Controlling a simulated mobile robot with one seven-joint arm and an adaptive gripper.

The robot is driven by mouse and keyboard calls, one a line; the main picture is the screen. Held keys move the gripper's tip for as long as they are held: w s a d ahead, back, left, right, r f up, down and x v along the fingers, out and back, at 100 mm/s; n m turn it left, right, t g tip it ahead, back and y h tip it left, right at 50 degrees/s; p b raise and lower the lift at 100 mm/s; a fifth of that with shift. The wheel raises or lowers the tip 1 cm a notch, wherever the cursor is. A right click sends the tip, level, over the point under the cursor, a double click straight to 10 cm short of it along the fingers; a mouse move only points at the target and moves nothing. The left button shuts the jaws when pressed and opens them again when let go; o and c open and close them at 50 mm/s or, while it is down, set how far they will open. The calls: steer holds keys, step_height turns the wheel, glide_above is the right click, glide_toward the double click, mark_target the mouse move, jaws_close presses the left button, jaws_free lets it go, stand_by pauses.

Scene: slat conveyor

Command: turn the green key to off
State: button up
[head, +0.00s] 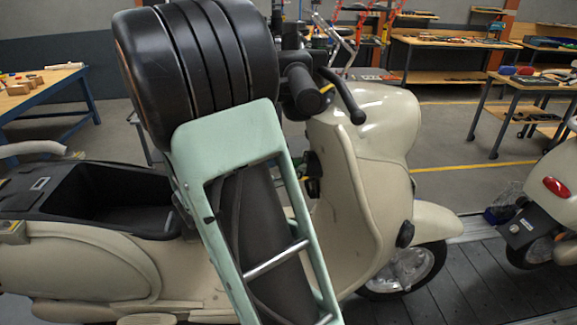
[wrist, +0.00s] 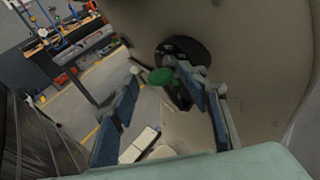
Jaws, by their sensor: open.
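The green key (wrist: 162,76) sits in a round black lock (wrist: 183,52) on the cream inner leg shield of a scooter (head: 345,185). In the wrist view my gripper (wrist: 156,72) is open, with one blue-padded finger on each side of the picture. The key's head shows between the fingertips, closer to the right finger, which covers part of the lock. I cannot tell whether that finger touches the key. In the head view the dark lock (head: 313,172) shows just right of my arm, which hides the gripper.
The scooter's black handlebar grip (head: 306,93) and lever are close above the lock. An open black storage bin (head: 105,195) lies at left. Another scooter (head: 548,215) stands at right on the slat conveyor (head: 455,290). Workbenches stand behind.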

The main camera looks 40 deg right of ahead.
steer(key=v, duration=1.2)
steer(key=shift+a, duration=0.1)
steer(key=shift+v, duration=2.9)
